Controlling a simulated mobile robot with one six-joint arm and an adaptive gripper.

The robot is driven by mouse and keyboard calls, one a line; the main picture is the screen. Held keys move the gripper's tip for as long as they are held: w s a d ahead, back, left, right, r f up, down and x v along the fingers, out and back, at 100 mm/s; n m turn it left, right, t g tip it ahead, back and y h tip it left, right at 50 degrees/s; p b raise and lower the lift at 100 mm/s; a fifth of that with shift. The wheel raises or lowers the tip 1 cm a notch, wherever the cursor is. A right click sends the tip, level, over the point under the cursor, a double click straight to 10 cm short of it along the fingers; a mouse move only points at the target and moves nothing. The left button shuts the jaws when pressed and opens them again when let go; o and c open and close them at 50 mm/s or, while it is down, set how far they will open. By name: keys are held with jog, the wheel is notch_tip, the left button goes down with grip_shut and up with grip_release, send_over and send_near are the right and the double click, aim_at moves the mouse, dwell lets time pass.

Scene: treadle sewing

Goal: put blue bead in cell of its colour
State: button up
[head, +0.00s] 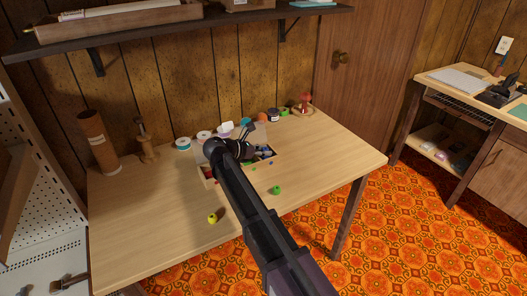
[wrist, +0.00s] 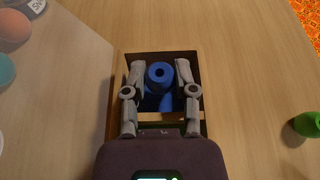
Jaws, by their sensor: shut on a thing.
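The blue bead (wrist: 159,75), a short ring with a hole in its top, is held between the fingertips of my gripper (wrist: 160,82). In the wrist view it is over a dark cell of the wooden box (wrist: 113,100). More blue pieces (wrist: 150,104) show below it in that cell. I cannot tell whether the held bead touches them. In the head view my gripper (head: 240,149) is over the box (head: 207,177), and my arm hides much of the box and the held bead.
A green bead (head: 277,190) and a yellow bead (head: 212,218) lie on the table (head: 140,220) in front of the box. Several spools and jars, a wooden stand (head: 147,148) and a cardboard tube (head: 97,145) stand along the back. The front left is clear.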

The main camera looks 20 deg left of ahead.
jog(key=shift+s+d+f+b, duration=0.2)
jog(key=shift+s+f+b, duration=0.05)
jog(key=shift+f+b, duration=0.1)
jog(key=o, duration=0.4)
jog(key=shift+s, duration=0.1)
jog(key=shift+d, duration=0.1)
jog(key=shift+r, duration=0.1)
jog(key=shift+r+p, duration=0.35)
jog(key=shift+p, duration=0.25)
jog(key=p+v, duration=0.1)
jog(key=v, duration=0.3)
jog(key=p+v, duration=0.2)
jog(key=v, duration=0.2)
jog(key=p+v, duration=0.1)
jog(key=v, duration=0.3)
jog(key=shift+w+a+r+p, duration=0.15)
jog(key=shift+w+a+p, duration=0.1)
jog(key=shift+w+p, duration=0.1)
